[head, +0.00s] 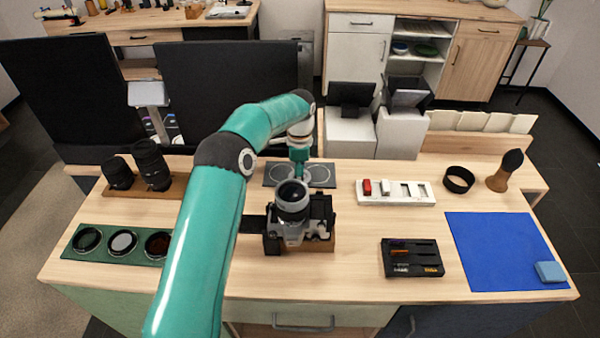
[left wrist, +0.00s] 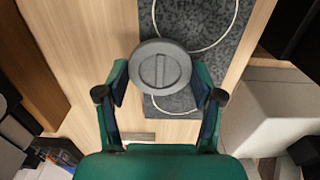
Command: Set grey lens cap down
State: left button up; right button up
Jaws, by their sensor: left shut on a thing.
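The grey lens cap (left wrist: 160,66) is a round disc with a ridge across its middle. In the left wrist view it sits between the two fingers of my left gripper (left wrist: 161,82), which is shut on it. The dark speckled mat (left wrist: 190,32) with pale circle outlines lies beneath, and the cap overlaps its edge in that view; I cannot tell the height between them. In the head view my left gripper (head: 299,175) is over the mat (head: 271,176), behind the camera (head: 292,215), with the cap hidden there. My right gripper is not in view.
Two black lenses (head: 151,165) stand on a wooden tray at left, near a green mat (head: 73,250) with round filters. At right are a white slotted tray (head: 395,198), a black ring (head: 459,180), a brush (head: 506,170), a black tray (head: 411,272) and a blue mat (head: 490,245).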

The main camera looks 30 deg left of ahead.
pick_arm(q)
jog(key=o, duration=1.2)
jog(key=shift+f, duration=0.1)
notch_tip(320, 180, up, 12)
jog(key=shift+r+p, duration=0.15)
jog(key=shift+p, duration=0.35)
